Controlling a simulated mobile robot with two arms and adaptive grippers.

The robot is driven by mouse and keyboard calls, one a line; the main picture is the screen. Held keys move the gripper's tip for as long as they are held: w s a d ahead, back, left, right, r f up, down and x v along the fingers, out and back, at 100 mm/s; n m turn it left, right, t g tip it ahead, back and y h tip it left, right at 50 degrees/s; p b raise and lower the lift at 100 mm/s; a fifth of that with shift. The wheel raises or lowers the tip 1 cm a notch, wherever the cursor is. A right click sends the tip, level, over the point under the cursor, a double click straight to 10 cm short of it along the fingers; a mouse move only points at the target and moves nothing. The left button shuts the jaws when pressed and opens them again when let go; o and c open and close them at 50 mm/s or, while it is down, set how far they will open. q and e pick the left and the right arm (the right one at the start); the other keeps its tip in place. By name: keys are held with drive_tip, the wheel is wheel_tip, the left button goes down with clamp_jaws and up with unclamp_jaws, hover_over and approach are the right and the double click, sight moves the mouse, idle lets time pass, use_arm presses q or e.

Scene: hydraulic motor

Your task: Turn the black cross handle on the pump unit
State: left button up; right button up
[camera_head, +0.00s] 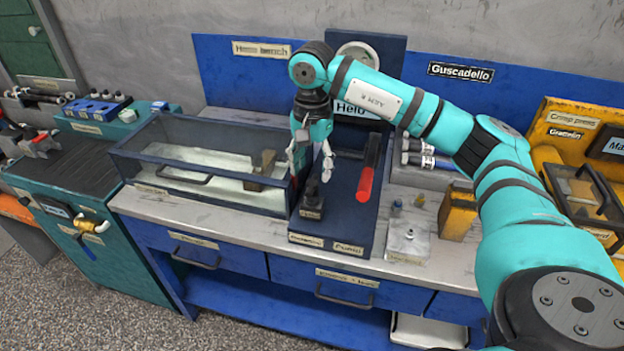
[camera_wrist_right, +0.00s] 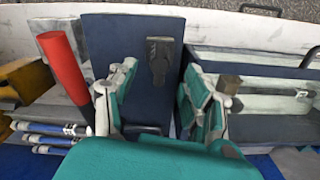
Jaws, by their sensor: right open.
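The pump unit (camera_head: 345,235) is a dark blue base on the bench, with a tall back panel. The black handle (camera_head: 312,200) stands low at its left front; its cross shape is hard to make out. The handle also shows in the right wrist view (camera_wrist_right: 160,52), beyond and between the fingers. A red lever grip (camera_head: 364,184) rises to the right of the handle and shows at the left of the wrist view (camera_wrist_right: 62,68). My right gripper (camera_head: 310,172) points down above the handle, open and empty, seemingly apart from it. My left gripper is not in view.
A glass-walled tank (camera_head: 210,150) with a brown block (camera_head: 262,165) stands close to the left. A grey block (camera_head: 408,243) and a yellow block (camera_head: 457,214) stand to the right. A yellow press (camera_head: 585,130) is at the far right.

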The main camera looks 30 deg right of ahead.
sight(312, 183)
wheel_tip(312, 183, up, 7)
idle(0.3)
idle(0.4)
